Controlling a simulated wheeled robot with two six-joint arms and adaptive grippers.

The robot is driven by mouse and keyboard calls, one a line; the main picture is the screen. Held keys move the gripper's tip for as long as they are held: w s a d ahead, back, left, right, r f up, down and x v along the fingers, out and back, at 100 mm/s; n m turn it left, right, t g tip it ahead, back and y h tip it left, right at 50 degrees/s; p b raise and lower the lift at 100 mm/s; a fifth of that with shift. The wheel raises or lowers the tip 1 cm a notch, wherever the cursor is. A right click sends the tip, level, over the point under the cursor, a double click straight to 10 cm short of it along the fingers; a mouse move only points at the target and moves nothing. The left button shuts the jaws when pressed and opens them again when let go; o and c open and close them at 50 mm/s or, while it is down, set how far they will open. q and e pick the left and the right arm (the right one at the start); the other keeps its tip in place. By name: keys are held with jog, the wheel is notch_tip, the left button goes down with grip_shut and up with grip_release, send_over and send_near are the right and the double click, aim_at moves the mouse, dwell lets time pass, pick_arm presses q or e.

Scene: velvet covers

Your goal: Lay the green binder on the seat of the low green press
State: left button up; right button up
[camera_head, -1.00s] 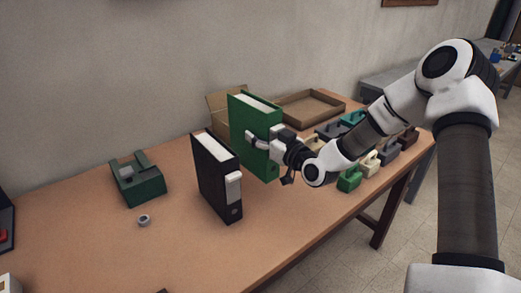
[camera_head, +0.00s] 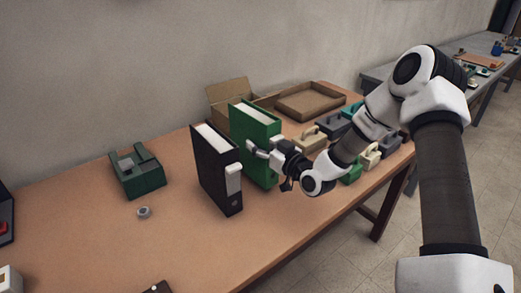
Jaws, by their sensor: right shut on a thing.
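The green binder (camera_head: 256,133) stands upright just behind and to the right of a black binder. My right gripper (camera_head: 258,151) is shut on the green binder at its right-hand spine side. I cannot tell whether the binder's lower edge touches the table, as the black binder hides part of it. The low green press (camera_head: 139,175) sits on the table at the left, with an open seat between its raised sides. My left gripper is not in view.
The black binder (camera_head: 213,172) stands between the green binder and the press. A small grey ring (camera_head: 144,212) lies in front of the press. An open cardboard box (camera_head: 227,93), a shallow brown tray (camera_head: 311,101) and several handled blocks (camera_head: 309,141) crowd the right.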

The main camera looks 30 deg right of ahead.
jog(key=shift+f, duration=1.1)
jog(key=o, duration=1.6)
jog(key=shift+f, duration=0.1)
jog(key=shift+s, duration=0.1)
jog(key=s, duration=0.7)
jog(key=shift+s+d+p, duration=0.35)
jog(key=shift+d, duration=0.1)
